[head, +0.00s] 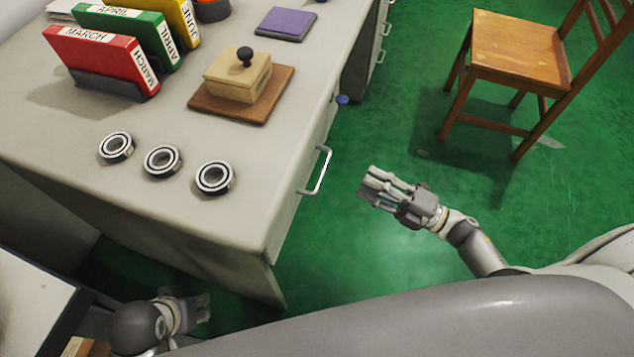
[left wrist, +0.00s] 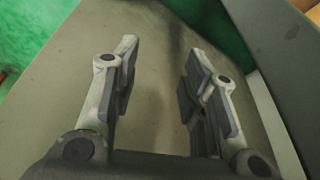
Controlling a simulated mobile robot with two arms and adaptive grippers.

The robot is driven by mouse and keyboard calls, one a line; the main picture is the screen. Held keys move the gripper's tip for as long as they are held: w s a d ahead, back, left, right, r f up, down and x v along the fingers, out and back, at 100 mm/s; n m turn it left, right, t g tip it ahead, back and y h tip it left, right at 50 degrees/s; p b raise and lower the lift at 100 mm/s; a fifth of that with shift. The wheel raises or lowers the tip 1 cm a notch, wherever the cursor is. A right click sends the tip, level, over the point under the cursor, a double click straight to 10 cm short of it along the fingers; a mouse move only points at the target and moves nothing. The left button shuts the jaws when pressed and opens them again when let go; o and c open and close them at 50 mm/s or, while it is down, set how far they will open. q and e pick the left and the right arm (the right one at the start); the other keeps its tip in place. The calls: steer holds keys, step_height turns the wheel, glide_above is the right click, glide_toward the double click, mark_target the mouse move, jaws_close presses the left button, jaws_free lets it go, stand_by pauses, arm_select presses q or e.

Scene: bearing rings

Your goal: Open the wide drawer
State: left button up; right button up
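The wide drawer's pale front (head: 289,212) is at the desk's right side, below the top edge. It looks flush with the desk. Its silver bar handle (head: 322,172) stands out from the front. My right gripper (head: 367,181) is to the right of the handle, above the green floor, apart from it, fingers pointing left toward the desk. Its fingers are spread and empty. My left gripper (head: 205,306) is low beside the desk's near end. In the left wrist view its two fingers (left wrist: 158,85) are wide apart with nothing between them.
Three bearing rings (head: 162,173) lie on the desk top (head: 80,145). A wooden box (head: 237,87) on a brown board, colored binders (head: 110,65) and a purple pad (head: 285,25) are farther back. A wooden chair (head: 515,55) stands at the right. Floor between gripper and chair is clear.

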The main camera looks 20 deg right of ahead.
mark_target(323, 170)
arm_select(q)
steer(key=v, duration=0.2)
steer(key=shift+s+a+r+b, duration=0.15)
steer(key=shift+a+r+b, duration=0.15)
steer(key=shift+b, duration=0.1)
arm_select(e)
steer(key=w+a+r+n, duration=0.1)
steer(key=a, duration=0.2)
steer(key=w+a+r+n+g+y, duration=0.1)
steer(key=w+a, duration=0.1)
steer(key=a, duration=0.2)
steer(key=w+a+r+n+g+y, duration=0.1)
steer(key=a, duration=0.2)
steer(key=shift+w+a+r, duration=0.15)
steer(key=shift+a+r, duration=0.05)
steer(key=shift+a, duration=0.1)
jaws_close()
